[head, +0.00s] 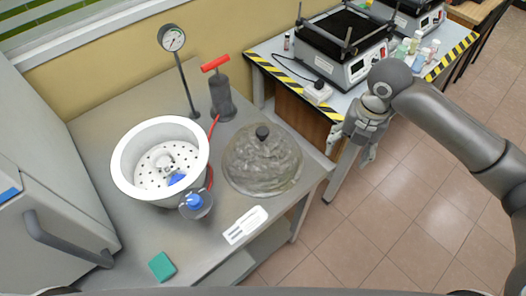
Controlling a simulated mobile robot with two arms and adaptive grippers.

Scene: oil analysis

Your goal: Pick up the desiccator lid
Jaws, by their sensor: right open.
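The desiccator lid (262,165) is a clear, streaky dome with a dark knob (262,132) on top. It rests on the grey bench (215,258), right of the white desiccator bowl (127,188), apart from it. The bowl is uncovered and shows a perforated plate with a small item with blue on it. My right gripper (354,157) is open and empty, right of the lid, beyond the bench's right edge. My left gripper is not in view.
A pressure gauge on a stand (172,39) and a red-handled pump (222,98) stand behind the lid. A second table (275,48) holds shaker devices and bottles.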

